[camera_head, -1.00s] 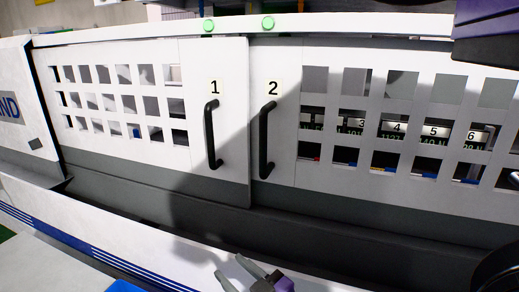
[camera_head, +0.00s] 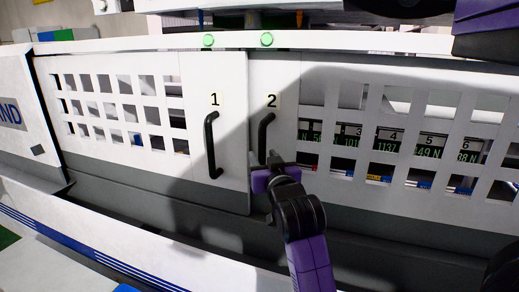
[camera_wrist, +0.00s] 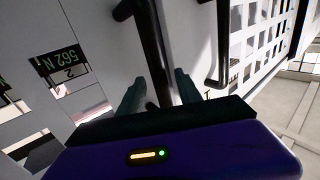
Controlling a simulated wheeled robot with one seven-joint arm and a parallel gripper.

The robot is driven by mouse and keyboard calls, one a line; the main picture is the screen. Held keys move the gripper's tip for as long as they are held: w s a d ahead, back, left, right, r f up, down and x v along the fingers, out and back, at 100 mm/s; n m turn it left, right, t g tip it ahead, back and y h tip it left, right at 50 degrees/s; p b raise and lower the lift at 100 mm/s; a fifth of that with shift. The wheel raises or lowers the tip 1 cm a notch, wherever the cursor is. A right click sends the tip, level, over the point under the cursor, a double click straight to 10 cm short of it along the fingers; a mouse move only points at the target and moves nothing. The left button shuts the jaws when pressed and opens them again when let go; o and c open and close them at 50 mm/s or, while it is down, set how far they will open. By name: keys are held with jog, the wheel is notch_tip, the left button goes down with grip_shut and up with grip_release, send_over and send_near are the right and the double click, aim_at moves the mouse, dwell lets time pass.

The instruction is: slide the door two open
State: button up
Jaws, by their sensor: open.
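Door two (camera_head: 285,85) is a white panel with cut-out windows and a "2" label, beside door one (camera_head: 228,70). Its black vertical bar handle (camera_head: 264,132) is near its left edge. My gripper (camera_head: 272,163) is open at the handle's lower part, which it partly hides. In the wrist view, the handle (camera_wrist: 152,45) runs between my two spread fingers (camera_wrist: 159,88). Whether a finger touches the bar cannot be told. Door one's handle (camera_wrist: 223,45) is just right of my right finger in that view.
Door one's handle (camera_head: 210,146) stands close on the left. A grey ledge (camera_head: 150,197) runs below the doors. Two green round lights (camera_head: 267,39) sit on the top rail. Numbered displays (camera_head: 387,140) show behind door two's windows.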

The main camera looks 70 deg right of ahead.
jog(key=x, duration=0.4)
jog(key=shift+w+d+p, duration=0.2)
jog(key=shift+p, duration=0.2)
grip_shut()
dwell(1.1)
